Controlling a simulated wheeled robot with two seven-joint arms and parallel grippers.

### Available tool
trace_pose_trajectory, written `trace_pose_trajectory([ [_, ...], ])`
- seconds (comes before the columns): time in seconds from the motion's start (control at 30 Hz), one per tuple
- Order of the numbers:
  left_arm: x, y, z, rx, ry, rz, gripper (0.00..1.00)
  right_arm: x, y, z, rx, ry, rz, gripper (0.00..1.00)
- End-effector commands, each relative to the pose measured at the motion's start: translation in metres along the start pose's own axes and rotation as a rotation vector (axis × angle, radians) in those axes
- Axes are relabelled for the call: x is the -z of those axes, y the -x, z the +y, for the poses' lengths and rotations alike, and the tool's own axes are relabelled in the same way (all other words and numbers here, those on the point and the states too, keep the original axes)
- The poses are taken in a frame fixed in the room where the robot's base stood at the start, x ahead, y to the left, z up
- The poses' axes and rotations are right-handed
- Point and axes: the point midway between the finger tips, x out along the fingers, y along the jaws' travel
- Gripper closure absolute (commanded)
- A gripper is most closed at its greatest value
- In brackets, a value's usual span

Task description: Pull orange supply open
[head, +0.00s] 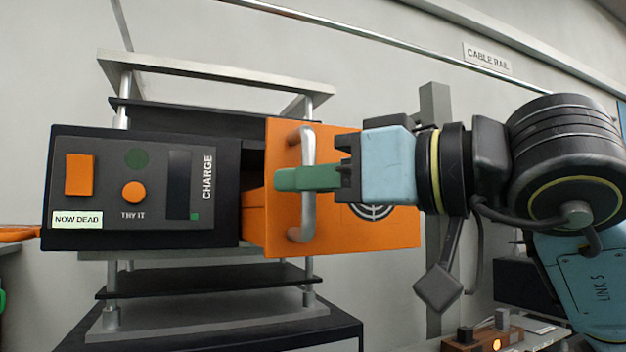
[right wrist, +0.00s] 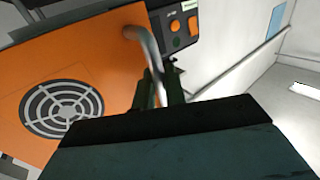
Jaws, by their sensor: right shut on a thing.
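The orange supply (head: 390,236) is a drawer-like box with an orange front, a silver bar handle (head: 307,200) and a round vent grille. It stands out from the dark housing, with a gap and part of its orange side showing at its left edge. My right gripper (head: 290,179) comes in from the right, its green fingers shut on the handle. In the right wrist view, the orange front (right wrist: 95,70) and grille show at left, and the handle (right wrist: 147,55) runs down between the fingers (right wrist: 158,92). My left gripper is not in view.
A grey panel (head: 150,215) marked CHARGE, with an orange button and a NOW DEAD label, sits left of the supply. Metal rack shelves (head: 205,285) lie above and below. A grey post (head: 436,110) stands behind my right arm. A small box with a lit orange lamp (head: 497,344) is at lower right.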

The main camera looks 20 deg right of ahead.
Motion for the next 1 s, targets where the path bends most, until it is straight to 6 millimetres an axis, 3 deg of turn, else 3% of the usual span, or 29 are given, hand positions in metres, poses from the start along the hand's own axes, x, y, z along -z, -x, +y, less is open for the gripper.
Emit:
trace_pose_trajectory([
  [0.57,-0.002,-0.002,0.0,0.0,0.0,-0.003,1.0,0.0,0.005,0.001,-0.002,0.0,0.001,0.83],
  [0.77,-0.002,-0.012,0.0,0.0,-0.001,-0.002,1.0,-0.002,0.038,0.001,-0.006,0.001,0.003,0.83],
  [1.0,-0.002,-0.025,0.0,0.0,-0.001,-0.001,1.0,-0.002,0.092,0.001,-0.006,0.0,0.001,0.83],
])
